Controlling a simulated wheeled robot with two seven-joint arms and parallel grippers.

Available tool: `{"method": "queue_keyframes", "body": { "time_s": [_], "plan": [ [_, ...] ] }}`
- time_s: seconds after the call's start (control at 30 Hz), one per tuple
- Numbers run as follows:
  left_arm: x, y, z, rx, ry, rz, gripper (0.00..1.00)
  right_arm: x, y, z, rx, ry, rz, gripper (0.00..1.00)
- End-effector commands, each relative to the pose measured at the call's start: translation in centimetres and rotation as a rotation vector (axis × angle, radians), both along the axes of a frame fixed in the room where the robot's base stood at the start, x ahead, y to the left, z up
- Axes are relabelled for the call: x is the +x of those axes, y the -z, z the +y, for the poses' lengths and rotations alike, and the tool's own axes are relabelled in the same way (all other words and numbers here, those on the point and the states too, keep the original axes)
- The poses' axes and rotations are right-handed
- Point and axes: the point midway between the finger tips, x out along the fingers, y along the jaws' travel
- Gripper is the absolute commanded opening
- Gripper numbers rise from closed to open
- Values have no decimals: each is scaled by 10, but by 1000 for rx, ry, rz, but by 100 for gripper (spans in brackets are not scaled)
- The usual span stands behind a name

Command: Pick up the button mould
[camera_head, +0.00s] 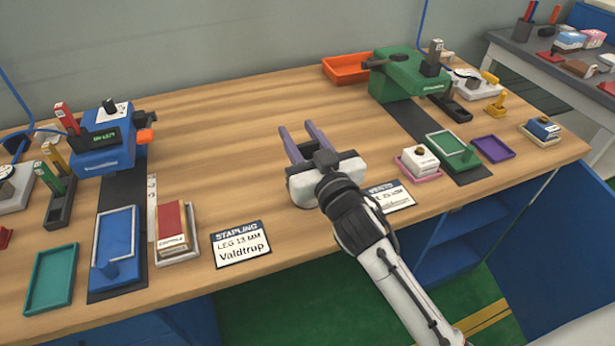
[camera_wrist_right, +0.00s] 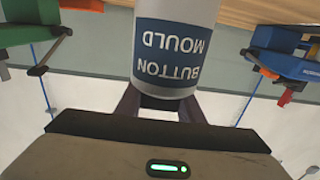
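The button mould (camera_wrist_right: 172,50) is a white cylinder with a blue label reading BUTTON MOULD. It shows large and upside down in the right wrist view, covering the ends of my right fingers. In the head view I cannot make it out; my right gripper probably hides it. My right gripper (camera_head: 297,127) is over the middle of the table, its two purple fingers apart and pointing to the back wall. Nothing shows between them in the head view. Whether they touch the mould I cannot tell. My left gripper is not in view.
A blue stapling machine (camera_head: 103,146) stands left, a green one (camera_head: 408,76) at the back right. The wooden table (camera_head: 215,125) is clear behind my gripper.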

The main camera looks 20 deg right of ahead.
Motion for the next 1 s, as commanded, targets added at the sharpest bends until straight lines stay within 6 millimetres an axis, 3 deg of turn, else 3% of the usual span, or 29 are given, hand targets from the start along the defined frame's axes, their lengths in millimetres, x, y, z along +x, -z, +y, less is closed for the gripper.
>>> {"method": "queue_keyframes", "body": {
  "time_s": [0.03,0.13,0.57,0.67,1.0],
  "plan": [
    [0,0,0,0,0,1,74,0,0,0,0,0,0,17],
    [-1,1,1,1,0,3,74,0,0,0,0,0,0,1],
    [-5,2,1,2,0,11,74,0,-6,0,-1,-1,-7,0],
    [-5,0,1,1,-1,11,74,0,-16,0,-1,0,-9,0],
    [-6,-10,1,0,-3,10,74,0,-80,0,0,-1,-13,0]
  ]
}}
